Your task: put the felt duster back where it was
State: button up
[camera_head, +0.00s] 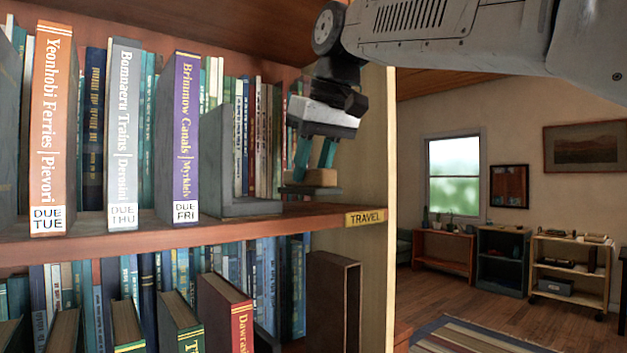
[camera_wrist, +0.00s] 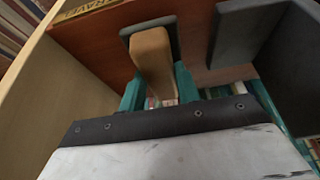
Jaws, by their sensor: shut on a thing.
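The felt duster shows its pale wooden block (camera_head: 321,178) and thin dark felt base (camera_head: 312,190) at the right end of the upper shelf (camera_head: 290,218). My gripper (camera_head: 315,165) comes down from above with its teal fingers shut on the wooden block. In the wrist view the duster's wooden block (camera_wrist: 152,52) lies between the fingers (camera_wrist: 158,88), with the dark felt beyond it. The felt is at or just above the shelf board; I cannot tell whether it touches.
A grey bookend (camera_head: 228,155) stands left of the duster, apart from it; it is at the right in the wrist view (camera_wrist: 285,50). The TRAVEL label (camera_head: 365,217) marks the shelf edge by the pale side panel (camera_head: 375,130). Books with due labels stand farther left.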

jog(key=shift+f, duration=1.2)
jog(key=o, duration=0.9)
jog(key=shift+f, duration=0.15)
jog(key=v, duration=1.2)
